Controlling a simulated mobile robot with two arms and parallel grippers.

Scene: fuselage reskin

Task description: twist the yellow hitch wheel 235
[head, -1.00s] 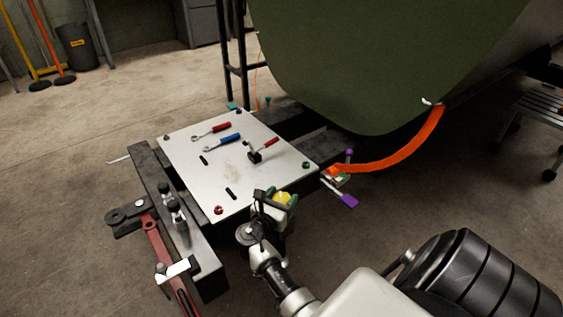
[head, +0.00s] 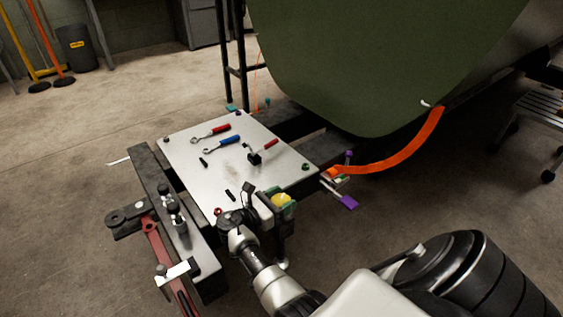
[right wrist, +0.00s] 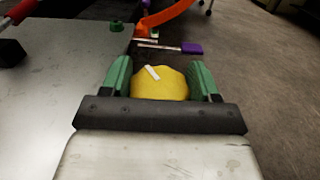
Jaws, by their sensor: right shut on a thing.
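The yellow hitch wheel (head: 283,201) is at the front right edge of the metal plate. In the right wrist view the wheel (right wrist: 158,84) is a yellow knob with a white mark slanting across its upper left. My right gripper (head: 282,202) is shut on it. Its green fingers stand on the left and right sides of the wheel in the wrist view (right wrist: 160,80). The lower part of the wheel is hidden behind the dark gripper body. My left gripper is not in view.
The metal plate (head: 235,178) holds a red-handled wrench (head: 221,128), a blue-handled wrench (head: 229,138) and a small red-handled tool (head: 270,145). A purple-ended lever (head: 348,202) sticks out at the right. An orange strap (head: 408,150) runs up to the green fuselage (head: 370,65).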

